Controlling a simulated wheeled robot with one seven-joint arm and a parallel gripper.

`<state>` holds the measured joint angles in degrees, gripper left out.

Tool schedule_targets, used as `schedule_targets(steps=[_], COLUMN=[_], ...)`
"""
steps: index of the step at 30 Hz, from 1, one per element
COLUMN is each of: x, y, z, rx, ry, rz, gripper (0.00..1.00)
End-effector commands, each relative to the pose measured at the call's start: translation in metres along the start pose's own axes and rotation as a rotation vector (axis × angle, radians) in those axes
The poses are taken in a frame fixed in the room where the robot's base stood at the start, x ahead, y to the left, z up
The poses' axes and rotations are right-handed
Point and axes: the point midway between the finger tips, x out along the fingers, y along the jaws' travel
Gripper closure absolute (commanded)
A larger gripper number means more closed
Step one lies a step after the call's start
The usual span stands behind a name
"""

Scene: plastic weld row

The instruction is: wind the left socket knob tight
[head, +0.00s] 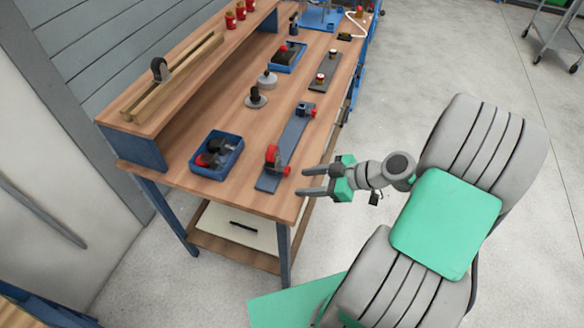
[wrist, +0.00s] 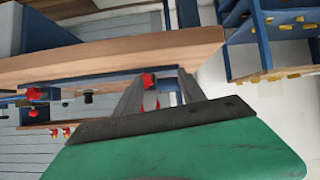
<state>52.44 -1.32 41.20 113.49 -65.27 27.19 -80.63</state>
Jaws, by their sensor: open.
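A grey-blue plate (head: 284,150) lies along the bench's front side. At its near end stands a dark upright fitting with a red knob (head: 272,154). At its far end is a small blue block (head: 304,109) with a red part. I cannot tell for sure which of these is the left socket knob. My gripper (head: 302,182) is open and empty, just off the bench's front edge, to the right of the near fitting and apart from it. In the wrist view, a red knob (wrist: 147,80) shows between my gripper's fingers (wrist: 160,76), beyond them.
A blue tray (head: 232,163) with red and black parts stands left of the plate. Dark knobbed pieces (head: 256,99), another plate (head: 325,74) and a second blue tray (head: 276,67) lie further back. A raised wooden shelf (head: 150,122) runs along the wall side.

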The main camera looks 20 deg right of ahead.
Motion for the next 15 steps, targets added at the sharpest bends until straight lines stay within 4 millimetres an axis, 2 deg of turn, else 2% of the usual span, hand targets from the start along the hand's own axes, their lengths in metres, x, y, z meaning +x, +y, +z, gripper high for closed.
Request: schedule_targets(steps=[3, 6, 8, 15], x=[-0.018, -0.018, -0.011, 0.033], y=[0.017, 0.021, 0.022, 0.027], z=[0.002, -0.001, -0.003, -0.011], rx=[-0.104, -0.143, -0.148, -0.147], ry=[0.136, 0.169, 0.171, 0.168], rz=[0.114, 0.147, 0.146, 0.142], gripper=[0.52, 0.52, 0.52, 0.52])
